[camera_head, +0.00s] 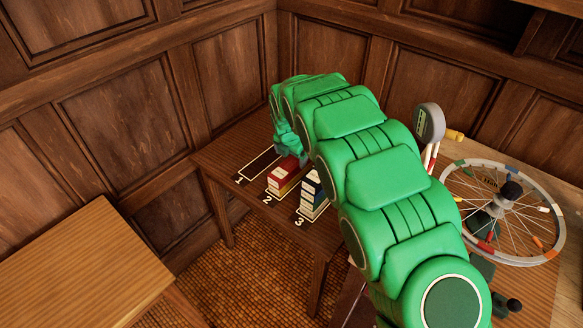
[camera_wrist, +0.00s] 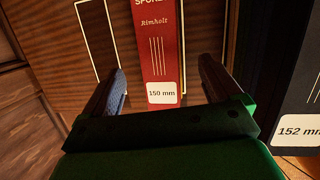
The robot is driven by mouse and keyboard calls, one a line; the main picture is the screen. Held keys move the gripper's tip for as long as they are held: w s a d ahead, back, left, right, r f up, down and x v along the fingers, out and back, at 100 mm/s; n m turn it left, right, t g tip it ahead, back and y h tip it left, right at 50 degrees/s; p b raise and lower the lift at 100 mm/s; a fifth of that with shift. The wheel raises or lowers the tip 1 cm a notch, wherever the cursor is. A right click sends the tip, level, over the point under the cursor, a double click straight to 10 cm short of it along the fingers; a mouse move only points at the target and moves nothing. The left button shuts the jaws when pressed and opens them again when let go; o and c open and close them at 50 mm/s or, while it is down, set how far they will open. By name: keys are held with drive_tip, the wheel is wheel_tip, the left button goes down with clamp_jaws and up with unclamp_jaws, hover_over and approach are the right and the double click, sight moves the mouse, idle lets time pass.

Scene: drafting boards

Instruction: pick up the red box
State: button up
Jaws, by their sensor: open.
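The red box (camera_head: 284,174) is in the lane marked 2 on the wooden bench, its near end showing in the head view. In the wrist view the red box (camera_wrist: 158,45) has a white "150 mm" label and the word Rimholt. My gripper (camera_wrist: 164,78) is open, with one finger to the left of the red box and one to the right. Gaps show between the fingers and the box. I cannot tell how far down the fingers reach. In the head view my gripper (camera_head: 291,145) is over the far part of the box, and my arm hides some of the bench.
Dark boxes (camera_head: 312,191) stand in lane 3, right of the red box; one shows "152 mm" in the wrist view (camera_wrist: 296,110). Lane 1 (camera_head: 257,165) looks empty. A spoked wheel (camera_head: 478,164) is at the right. Another wooden table (camera_head: 80,265) is at the lower left.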

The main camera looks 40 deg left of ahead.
sight(292, 163)
drive_tip(key=shift+x, duration=2.7)
drive_tip(key=shift+w+a, duration=0.1)
drive_tip(key=c, duration=1.3)
